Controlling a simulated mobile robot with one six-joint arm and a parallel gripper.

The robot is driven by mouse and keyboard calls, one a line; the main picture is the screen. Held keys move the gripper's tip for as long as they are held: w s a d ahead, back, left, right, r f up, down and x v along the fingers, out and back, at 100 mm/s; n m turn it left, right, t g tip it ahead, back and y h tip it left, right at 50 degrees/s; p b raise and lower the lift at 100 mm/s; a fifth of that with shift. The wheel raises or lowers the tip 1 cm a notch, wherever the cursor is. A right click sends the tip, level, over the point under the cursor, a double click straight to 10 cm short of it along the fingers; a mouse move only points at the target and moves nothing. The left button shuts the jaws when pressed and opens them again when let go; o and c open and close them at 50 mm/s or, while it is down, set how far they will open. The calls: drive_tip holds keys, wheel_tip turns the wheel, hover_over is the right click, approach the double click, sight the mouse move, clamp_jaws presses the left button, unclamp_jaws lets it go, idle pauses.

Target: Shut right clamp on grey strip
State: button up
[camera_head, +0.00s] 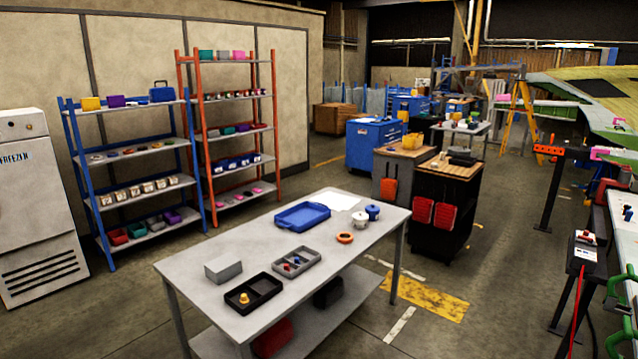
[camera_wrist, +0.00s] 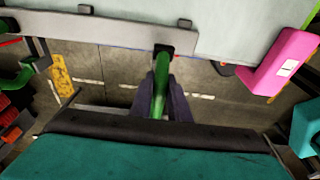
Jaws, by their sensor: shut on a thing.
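In the wrist view a grey strip (camera_wrist: 105,30) runs along the edge of a pale panel (camera_wrist: 235,30). A green clamp handle (camera_wrist: 163,66) comes down from a dark fitting at the strip's right end. My gripper (camera_wrist: 164,88) is shut on this handle, with one dark finger on each side. Whether the clamp's jaw touches the strip is hidden. Another green clamp (camera_wrist: 18,78) shows at the left edge of the wrist view. In the head view, green clamps (camera_head: 614,290) stand along the bench edge at far right; my gripper is not visible there.
A pink block (camera_wrist: 280,62) sits on the panel edge right of the handle, and a teal part (camera_wrist: 306,128) is at the right edge. In the head view, a grey table (camera_head: 335,262) with trays stands in the middle.

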drive_tip(key=shift+s+d+f, duration=0.1)
drive_tip(key=shift+s+f, duration=0.05)
drive_tip(key=shift+s+d+f, duration=0.45)
drive_tip(key=shift+d+f, duration=0.05)
drive_tip(key=o, duration=0.8)
drive_tip(key=shift+o, duration=0.2)
drive_tip(key=shift+r, duration=0.2)
drive_tip(key=shift+r+p, duration=1.9)
drive_tip(key=shift+r, duration=2.05)
